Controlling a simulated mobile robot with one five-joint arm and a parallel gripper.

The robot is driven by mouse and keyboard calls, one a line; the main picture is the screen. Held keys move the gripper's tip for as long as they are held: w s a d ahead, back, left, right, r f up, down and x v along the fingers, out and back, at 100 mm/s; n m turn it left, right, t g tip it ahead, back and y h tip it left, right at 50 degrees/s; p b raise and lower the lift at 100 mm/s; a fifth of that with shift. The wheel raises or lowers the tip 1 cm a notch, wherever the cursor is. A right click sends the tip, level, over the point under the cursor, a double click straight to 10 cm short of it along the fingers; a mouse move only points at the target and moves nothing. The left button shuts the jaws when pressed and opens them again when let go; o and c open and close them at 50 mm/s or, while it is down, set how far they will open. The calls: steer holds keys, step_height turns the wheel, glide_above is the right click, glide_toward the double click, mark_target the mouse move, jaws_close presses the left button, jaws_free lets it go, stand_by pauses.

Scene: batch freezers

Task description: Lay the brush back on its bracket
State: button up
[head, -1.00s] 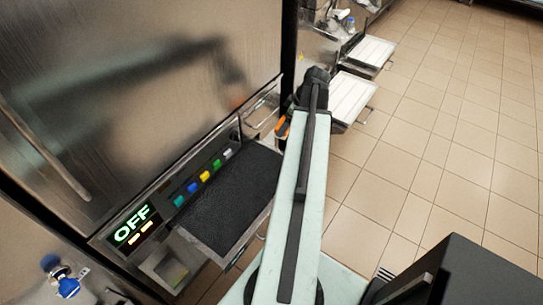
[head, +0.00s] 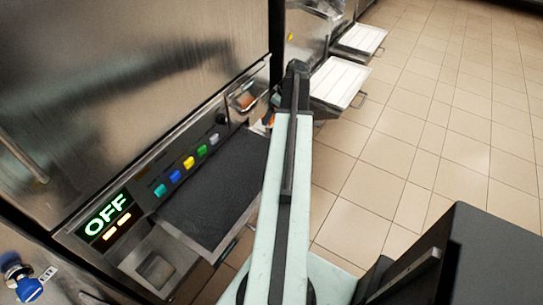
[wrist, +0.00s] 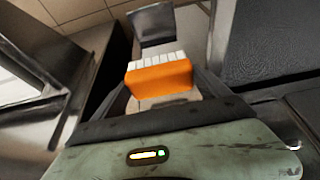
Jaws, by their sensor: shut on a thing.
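The brush shows an orange body and a row of white bristles in the wrist view (wrist: 160,78). My gripper (wrist: 162,92) is shut on it, with a dark finger on each side. In the head view only a small orange bit of the brush (head: 268,119) shows left of my arm, which hides most of the gripper. A metal wire holder (head: 243,97), likely the bracket, is on the freezer front just left of the brush. It looks empty, with an orange reflection behind it. I cannot tell whether the brush touches it.
The freezer's panel reads OFF (head: 107,216), with a row of coloured buttons (head: 188,162). A dark shelf mat (head: 222,190) juts out below it. White trays (head: 340,82) stick out from neighbouring machines. The tiled floor (head: 430,130) at right is clear.

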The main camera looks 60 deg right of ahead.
step_height(320, 180, down, 18)
steer(key=b, duration=1.8)
steer(key=shift+f, duration=0.1)
steer(key=shift+r, duration=0.2)
steer(key=shift+f, duration=0.1)
steer(key=o, duration=0.8)
steer(key=shift+f, duration=0.1)
steer(key=shift+o, duration=1.2)
